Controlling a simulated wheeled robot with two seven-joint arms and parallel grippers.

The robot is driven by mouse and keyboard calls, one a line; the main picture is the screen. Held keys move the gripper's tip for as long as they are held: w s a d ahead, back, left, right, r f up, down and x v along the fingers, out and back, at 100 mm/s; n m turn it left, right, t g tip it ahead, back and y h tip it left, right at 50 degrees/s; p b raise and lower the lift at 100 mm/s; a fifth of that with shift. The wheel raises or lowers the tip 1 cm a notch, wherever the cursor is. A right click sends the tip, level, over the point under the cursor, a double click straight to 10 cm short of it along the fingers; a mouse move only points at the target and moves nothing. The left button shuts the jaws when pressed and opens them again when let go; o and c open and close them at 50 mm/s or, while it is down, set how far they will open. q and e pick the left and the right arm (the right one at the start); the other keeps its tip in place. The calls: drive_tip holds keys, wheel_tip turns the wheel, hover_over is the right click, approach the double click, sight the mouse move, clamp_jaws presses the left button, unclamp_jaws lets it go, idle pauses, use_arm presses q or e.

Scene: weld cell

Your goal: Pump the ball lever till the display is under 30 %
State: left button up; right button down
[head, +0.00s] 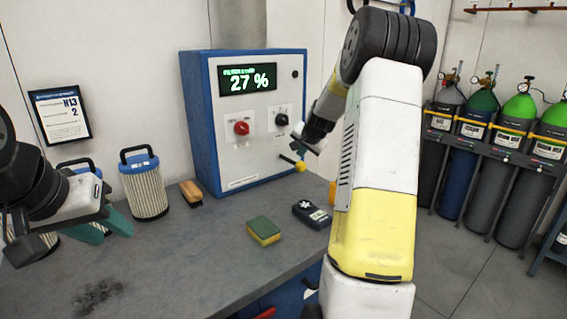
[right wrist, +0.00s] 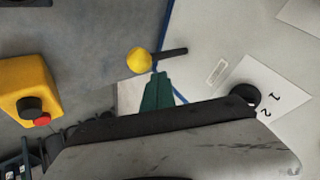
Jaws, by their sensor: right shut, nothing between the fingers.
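The blue and white cabinet (head: 290,115) has a green display (head: 248,79) that reads 27 %. The ball lever (head: 300,166), a black rod with a yellow ball, sticks out low on the cabinet's front. It also shows in the right wrist view (right wrist: 139,60). My right gripper (head: 303,147) is shut and empty, just above the ball in the head view. In the right wrist view its teal fingertips (right wrist: 157,78) are right beside the ball; I cannot tell whether they touch it. My left gripper (head: 112,226) is open and empty over the bench's left side, away from the lever.
On the bench (head: 190,260) are a filter cartridge (head: 145,188), a brush (head: 191,193), a sponge (head: 263,230) and a dark handheld meter (head: 311,214). The cabinet front has a red knob (head: 241,128) and a black knob (head: 281,120). Gas cylinders (head: 475,150) stand at right.

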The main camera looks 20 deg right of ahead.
drive_tip(key=shift+r, duration=2.35)
drive_tip(key=s+a+r+n+g+y, duration=0.1)
drive_tip(key=s+a+r+n, duration=0.25)
drive_tip(key=s+a, duration=0.55)
drive_tip(key=s+a+r+n+y, duration=0.15)
drive_tip(key=s+a+r, duration=0.4)
drive_tip(key=s, duration=0.55)
drive_tip(key=s+a+f+n+g, duration=0.1)
drive_tip(key=s+a+f+n, duration=0.1)
drive_tip(key=s, duration=0.8)
drive_tip(key=s+a+f+n+g, duration=0.1)
drive_tip(key=s+a+f+n, duration=0.2)
drive_tip(key=s, duration=0.7)
drive_tip(key=shift+a+n, duration=0.3)
drive_tip(key=shift+a, duration=0.65)
